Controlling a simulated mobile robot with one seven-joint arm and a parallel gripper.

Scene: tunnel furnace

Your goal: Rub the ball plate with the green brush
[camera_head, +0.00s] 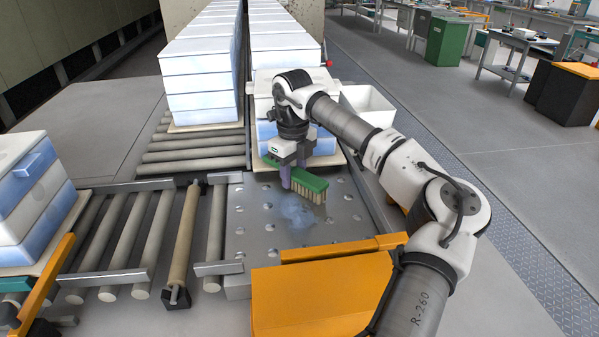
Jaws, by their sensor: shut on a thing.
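The ball plate (262,251) is a grey metal plate with rows of round balls, in the middle of the view. A bluish-white smudge (296,211) lies on its middle. My gripper (287,172) is shut on the green brush (308,183) and holds it over the far part of the plate. The brush has a green back and pale bristles pointing down. It is just beyond the smudge; I cannot tell whether the bristles touch the plate.
White-blue stacked boxes (200,84) stand on rollers behind the plate, one stack close behind my gripper. Another stack (32,200) stands at the left. Rollers (125,240) adjoin the plate's left side. An orange cover (310,295) borders its front. A white bin (368,104) stands behind my arm.

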